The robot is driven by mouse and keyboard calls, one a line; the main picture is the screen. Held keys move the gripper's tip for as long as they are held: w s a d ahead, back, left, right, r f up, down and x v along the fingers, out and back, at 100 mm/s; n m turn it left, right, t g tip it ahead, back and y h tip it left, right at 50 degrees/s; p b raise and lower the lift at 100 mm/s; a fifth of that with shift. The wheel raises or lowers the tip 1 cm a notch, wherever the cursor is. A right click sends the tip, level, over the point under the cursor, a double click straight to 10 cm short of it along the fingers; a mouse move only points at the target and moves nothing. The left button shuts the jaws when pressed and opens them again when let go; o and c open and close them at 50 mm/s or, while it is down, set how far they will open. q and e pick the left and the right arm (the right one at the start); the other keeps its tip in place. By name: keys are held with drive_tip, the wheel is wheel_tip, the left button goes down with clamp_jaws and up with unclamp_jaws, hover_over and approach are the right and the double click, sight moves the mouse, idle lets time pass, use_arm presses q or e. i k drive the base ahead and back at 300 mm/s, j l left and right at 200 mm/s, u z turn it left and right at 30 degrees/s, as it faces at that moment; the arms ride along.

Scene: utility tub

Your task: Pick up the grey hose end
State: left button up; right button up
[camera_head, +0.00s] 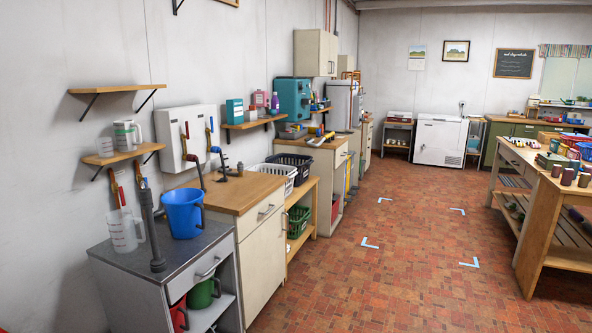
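I cannot tell for sure which one the task means. Neither of my grippers is in view.
A wooden-topped cabinet (258,238) adjoins the near cabinet. Wall shelves (122,156) hang above. Wooden workbenches (545,215) stand at the right. The red tiled floor (385,275) between is clear, with light blue corner marks.

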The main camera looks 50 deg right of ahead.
sight(239, 165)
drive_tip(key=z, duration=1.3)
